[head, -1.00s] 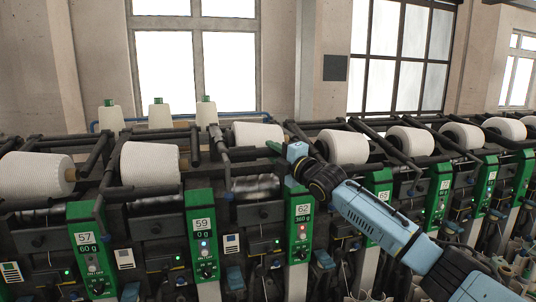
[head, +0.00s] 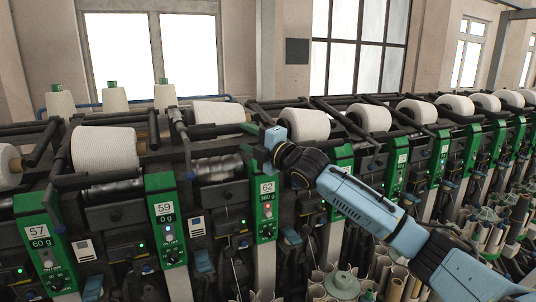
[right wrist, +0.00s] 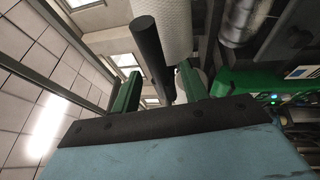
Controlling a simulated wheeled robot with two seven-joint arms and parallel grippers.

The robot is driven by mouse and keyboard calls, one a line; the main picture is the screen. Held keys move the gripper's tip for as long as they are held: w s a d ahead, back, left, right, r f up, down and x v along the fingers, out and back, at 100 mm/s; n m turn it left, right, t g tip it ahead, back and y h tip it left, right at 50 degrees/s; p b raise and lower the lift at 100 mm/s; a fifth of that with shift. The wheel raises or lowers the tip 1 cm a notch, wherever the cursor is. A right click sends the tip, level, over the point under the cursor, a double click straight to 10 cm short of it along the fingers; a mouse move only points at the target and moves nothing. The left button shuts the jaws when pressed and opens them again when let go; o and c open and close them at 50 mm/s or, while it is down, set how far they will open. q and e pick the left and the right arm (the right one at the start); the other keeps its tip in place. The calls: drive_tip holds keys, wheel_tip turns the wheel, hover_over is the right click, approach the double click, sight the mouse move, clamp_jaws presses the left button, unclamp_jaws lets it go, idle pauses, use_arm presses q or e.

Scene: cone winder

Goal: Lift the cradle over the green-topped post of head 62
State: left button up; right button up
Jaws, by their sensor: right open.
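Head 62 has a green panel (head: 266,207) reading 62 and 360 g, on top of a pale post (head: 265,270). Behind and left of it is the dark cradle bar (head: 213,131), in front of a white yarn package (head: 219,113) and above a bare shiny drum (head: 216,168). My right gripper (head: 247,138) is above and behind the panel, its green fingers pointing left. In the right wrist view its fingers (right wrist: 158,86) are apart, with a dark round bar (right wrist: 150,45) between them. Contact cannot be told. My left gripper is not in view.
Head 59's green panel (head: 166,220) and head 57's panel (head: 46,245) stand to the left. A large white package (head: 104,148) lies near head 59. More heads and packages run to the right. Several tubes (head: 395,285) stand at the lower right.

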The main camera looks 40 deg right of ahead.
drive_tip(key=b+v, duration=0.2)
drive_tip(key=v, duration=0.5)
drive_tip(key=shift+s+b, duration=0.3)
drive_tip(key=shift+s, duration=0.05)
drive_tip(key=shift+f, duration=0.1)
idle(0.8)
